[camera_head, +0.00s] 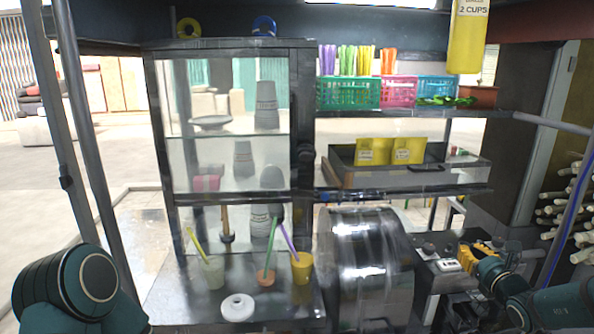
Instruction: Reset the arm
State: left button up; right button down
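My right arm comes in from the lower right, and my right gripper (482,254) is by the controls on the right side of the metal press (366,262). Yellow shows at the gripper's end; it is small and dark there, so I cannot tell if the fingers are open or shut, or hold anything. My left arm (75,290) shows at the lower left as a dark teal rounded link. My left gripper is not in view.
A glass cabinet (165,155) stands at the left. Cups with straws, including a yellow cup (302,268), and a white ring (238,307) are on the metal counter (190,308). Shelves hold baskets (348,93) and yellow boxes (375,152). Canes (575,212) are stacked at far right.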

jog(key=s+a+f+n+g+y, duration=0.3)
jog(key=s+a+f+n+g, duration=0.15)
jog(key=a+f, duration=0.45)
jog(key=s+a+f+n+g+y, duration=0.25)
jog(key=a+f+n+g, duration=0.25)
jog(key=a+f, duration=0.5)
pick_arm(q)
jog(key=shift+f+b, duration=0.7)
pick_arm(e)
jog(key=s+a+f+n+g+h, duration=0.1)
jog(key=s+a+f+n+g, duration=0.1)
jog(key=s+a+f+n, duration=0.2)
jog(key=s+a+f+n+g+h, duration=0.1)
jog(key=s+a+f+n, duration=0.4)
jog(key=s+n, duration=0.6)
jog(key=s+a+f+n+g+h, duration=0.1)
jog(key=s+a+f+n+g, duration=0.2)
jog(key=s+a+f+n, duration=0.2)
jog(key=shift+s+a+n, duration=0.3)
jog(key=shift+s+n, duration=1.05)
jog(key=shift+n, duration=0.3)
jog(key=shift+g+h, duration=0.25)
